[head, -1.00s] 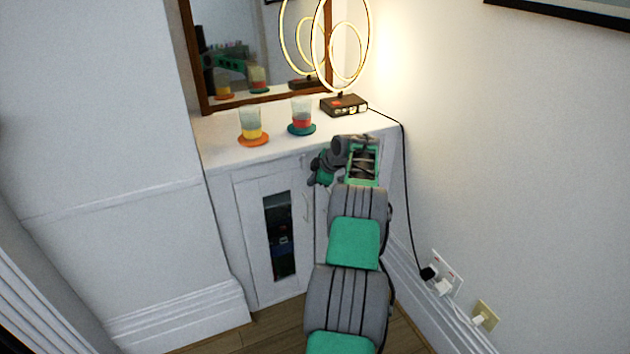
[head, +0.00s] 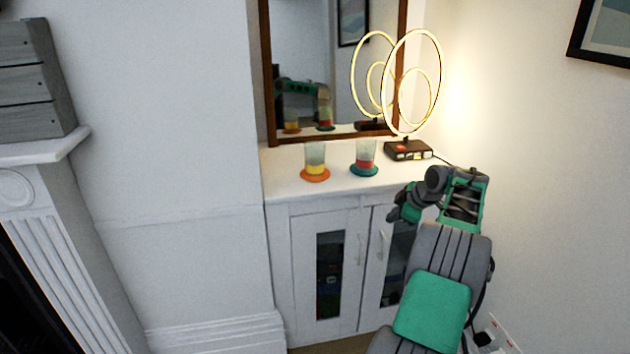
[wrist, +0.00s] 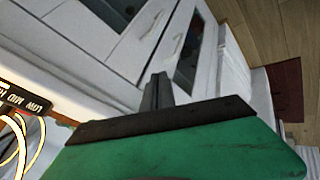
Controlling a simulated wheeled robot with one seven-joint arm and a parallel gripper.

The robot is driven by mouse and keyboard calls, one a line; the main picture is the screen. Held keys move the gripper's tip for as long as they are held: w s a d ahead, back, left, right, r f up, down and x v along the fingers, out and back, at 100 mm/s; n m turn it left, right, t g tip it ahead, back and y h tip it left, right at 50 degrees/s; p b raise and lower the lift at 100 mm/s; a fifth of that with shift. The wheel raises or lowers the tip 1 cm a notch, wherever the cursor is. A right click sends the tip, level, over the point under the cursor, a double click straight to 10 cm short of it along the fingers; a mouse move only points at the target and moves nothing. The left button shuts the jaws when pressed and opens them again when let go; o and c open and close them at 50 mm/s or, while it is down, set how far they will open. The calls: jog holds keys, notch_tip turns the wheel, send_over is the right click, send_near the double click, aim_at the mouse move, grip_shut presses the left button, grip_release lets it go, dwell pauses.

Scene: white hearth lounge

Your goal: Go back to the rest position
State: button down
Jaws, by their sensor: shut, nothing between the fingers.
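My gripper (head: 397,208) hangs in front of the white cabinet, near its front top edge and right door. In the wrist view the gripper's fingers (wrist: 157,92) are together with nothing between them. On the cabinet top, a glass with yellow contents (head: 315,160) stands upright on an orange coaster (head: 315,176). A glass with red contents (head: 365,155) stands upright on a teal coaster (head: 363,171). Both glasses are apart from my gripper, behind and to its left.
The white cabinet (head: 300,240) has glazed doors. A lit ring lamp (head: 408,150) stands at its back right, before a framed mirror (head: 300,60). A mantel (head: 45,150) holds a grey slatted box (head: 35,85) at left. Sockets (head: 500,335) are low on the right wall.

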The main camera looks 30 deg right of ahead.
jog(key=w+a+r+m+p, duration=0.1)
jog(key=w+a+r+p, duration=0.2)
jog(key=a+r, duration=0.3)
jog(key=w+a+r+p, duration=0.2)
jog(key=w+a+r, duration=0.15)
jog(key=a, duration=0.45)
jog(key=s+a+r+m+g+y+p, duration=0.1)
jog(key=s+a+r+p, duration=0.3)
jog(key=a, duration=0.6)
jog(key=w+a+r+m+g+p, duration=0.1)
jog(key=a+r+m+p, duration=0.3)
jog(key=a, duration=0.7)
jog(key=s+a+r+m+g+p, duration=0.1)
jog(key=s+a+p, duration=0.5)
jog(key=s+a, duration=1.1)
jog(key=shift+s+r+m+g, duration=0.3)
jog(key=shift+s+r+g, duration=0.3)
jog(key=shift+s, duration=0.4)
jog(key=shift+r, duration=0.1)
